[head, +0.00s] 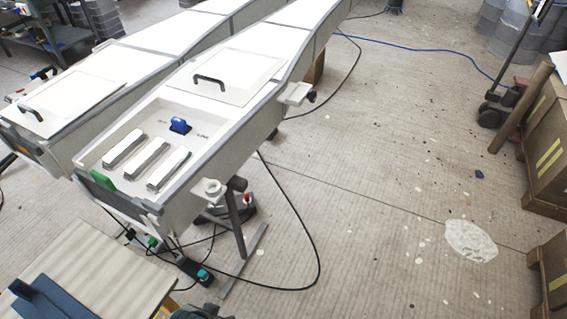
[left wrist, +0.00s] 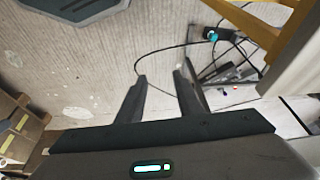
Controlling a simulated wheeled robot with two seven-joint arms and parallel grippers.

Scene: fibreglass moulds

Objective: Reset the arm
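My left gripper (left wrist: 160,76) shows in the left wrist view with its two dark fingers apart. Nothing is between them; behind them are bare floor and a black cable. In the head view a dark shape at the bottom edge, left of centre, may be part of my arm, but too little shows to tell. My right gripper is in neither view. The long white mould (head: 205,118) stands at the left of the head view, with a blue switch handle (head: 180,125) and three pale bars (head: 146,158) in its recessed end. The left gripper is clear of it.
A wooden table (head: 95,262) with a dark blue object (head: 45,300) is at the bottom left. A black cable (head: 318,262) loops over the floor by the mould's legs. Wooden crates (head: 545,150) and a hand truck (head: 497,110) stand right. The middle floor is mostly clear.

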